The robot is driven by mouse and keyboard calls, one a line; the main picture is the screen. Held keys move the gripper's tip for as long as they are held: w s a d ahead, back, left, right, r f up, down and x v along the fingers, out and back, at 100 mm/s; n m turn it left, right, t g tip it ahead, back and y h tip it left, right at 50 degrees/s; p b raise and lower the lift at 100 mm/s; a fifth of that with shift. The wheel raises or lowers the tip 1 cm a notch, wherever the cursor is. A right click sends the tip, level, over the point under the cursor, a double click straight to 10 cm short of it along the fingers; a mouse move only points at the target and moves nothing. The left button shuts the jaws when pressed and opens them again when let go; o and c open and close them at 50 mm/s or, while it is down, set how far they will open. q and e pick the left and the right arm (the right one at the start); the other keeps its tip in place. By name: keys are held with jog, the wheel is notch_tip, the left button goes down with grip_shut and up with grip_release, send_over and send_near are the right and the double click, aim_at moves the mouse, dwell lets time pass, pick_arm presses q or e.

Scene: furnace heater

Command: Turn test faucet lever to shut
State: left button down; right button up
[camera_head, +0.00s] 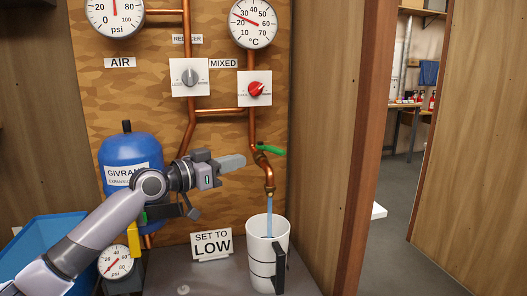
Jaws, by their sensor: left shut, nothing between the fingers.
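The test faucet (266,174) is a copper spout at the end of the vertical pipe. Its green lever (270,150) points to the right, roughly level. A blue stream of water (270,203) runs from the spout into a white mug (266,240) with dark bands and a dark handle. My left gripper (240,160) is shut and empty. Its fingertips point right, just left of the faucet and close to the lever's base; I cannot tell whether they touch. My right gripper is not in view.
A blue tank (130,156) stands left behind my left arm. A "SET TO LOW" sign (211,244) stands left of the mug. Grey (190,77) and red (258,88) knobs sit above. A wooden side wall (324,120) bounds the right. A blue bin (40,240) is at lower left.

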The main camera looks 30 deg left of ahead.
aim_at(274, 152)
pick_arm(q)
jog(key=p+x, duration=0.2)
jog(key=x, duration=0.5)
jog(key=shift+w, duration=0.25)
jog(key=shift+w+d, duration=0.25)
jog(key=shift+w, duration=0.4)
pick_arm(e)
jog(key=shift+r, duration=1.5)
pick_arm(q)
jog(key=shift+w+d+y, duration=0.1)
jog(key=shift+y, duration=0.2)
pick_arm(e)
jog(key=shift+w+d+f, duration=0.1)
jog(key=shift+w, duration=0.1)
